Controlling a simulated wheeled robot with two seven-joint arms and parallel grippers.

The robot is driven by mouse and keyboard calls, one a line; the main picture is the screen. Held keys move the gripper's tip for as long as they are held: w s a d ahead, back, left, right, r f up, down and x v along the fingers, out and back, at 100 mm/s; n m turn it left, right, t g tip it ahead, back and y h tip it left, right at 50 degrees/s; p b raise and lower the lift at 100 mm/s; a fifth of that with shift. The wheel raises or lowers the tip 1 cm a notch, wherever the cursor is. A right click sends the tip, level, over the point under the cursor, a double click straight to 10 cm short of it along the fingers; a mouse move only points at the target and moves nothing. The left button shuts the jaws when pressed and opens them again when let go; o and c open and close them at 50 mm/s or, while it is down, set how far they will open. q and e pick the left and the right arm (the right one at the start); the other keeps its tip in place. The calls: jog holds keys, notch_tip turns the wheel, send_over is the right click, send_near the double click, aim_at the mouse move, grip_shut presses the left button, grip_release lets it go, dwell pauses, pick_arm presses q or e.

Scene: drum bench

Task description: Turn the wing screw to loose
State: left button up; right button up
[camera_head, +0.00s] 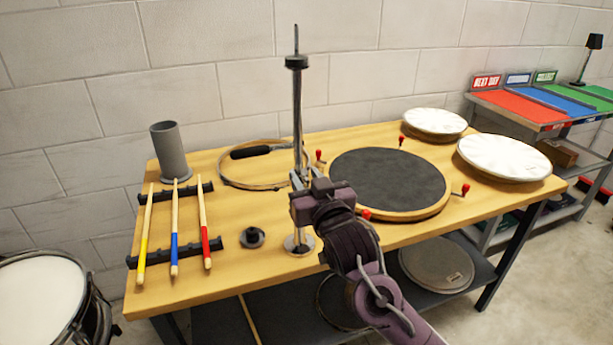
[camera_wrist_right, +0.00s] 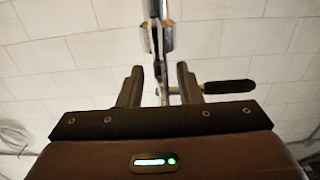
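A metal stand with an upright rod (camera_head: 297,105) and a black collar near its top rises from the bench's front edge. It also shows in the right wrist view (camera_wrist_right: 154,40). My right gripper (camera_head: 300,180) is at the lower part of this rod. In the wrist view its two fingers (camera_wrist_right: 158,78) are apart, with the stand's thin metal part in the gap and no clear contact. The wing screw cannot be made out clearly; the gripper covers much of that part of the stand. My left gripper is not in view.
On the wooden bench (camera_head: 224,278) lie drumsticks on black racks, a grey cup (camera_head: 169,151), a hoop (camera_head: 232,184), a black handle (camera_head: 250,152), a black knob (camera_head: 252,237) and a dark round pad (camera_head: 388,180) with red-tipped screws. White drumheads (camera_head: 503,157) lie at the right.

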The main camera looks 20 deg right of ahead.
jog(key=shift+w, duration=0.25)
jog(key=shift+c, duration=0.4)
grip_shut()
